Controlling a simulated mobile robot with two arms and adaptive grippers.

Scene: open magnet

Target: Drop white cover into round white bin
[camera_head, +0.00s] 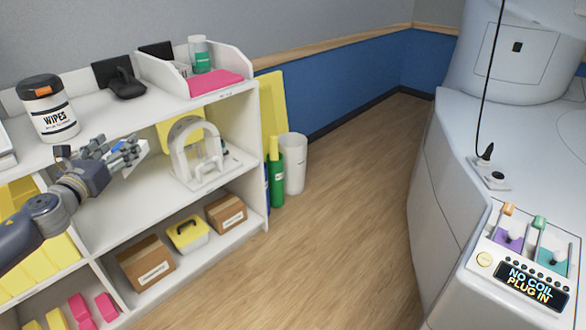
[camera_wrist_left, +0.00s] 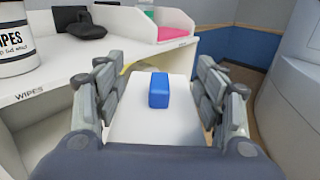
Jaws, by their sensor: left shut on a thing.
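My left gripper (camera_head: 128,153) reaches in from the left, in front of the white shelf unit. It is shut on a flat white cover (camera_wrist_left: 150,122) with a blue block (camera_wrist_left: 159,90) on its face. The fingers clasp it from both sides in the left wrist view. In the head view only a small white edge of the cover (camera_head: 139,146) and some blue show past the fingers. The round white bin (camera_head: 293,163) stands on the floor beyond the shelf's right end, apart from the gripper. My right gripper is not in view.
The shelf unit (camera_head: 238,130) bears a wipes tub (camera_head: 49,108), a white arched device (camera_head: 190,150) and boxes (camera_head: 146,262). A green bottle (camera_head: 276,178) stands beside the bin. A large white machine (camera_head: 460,180) is at right. The wooden floor between is clear.

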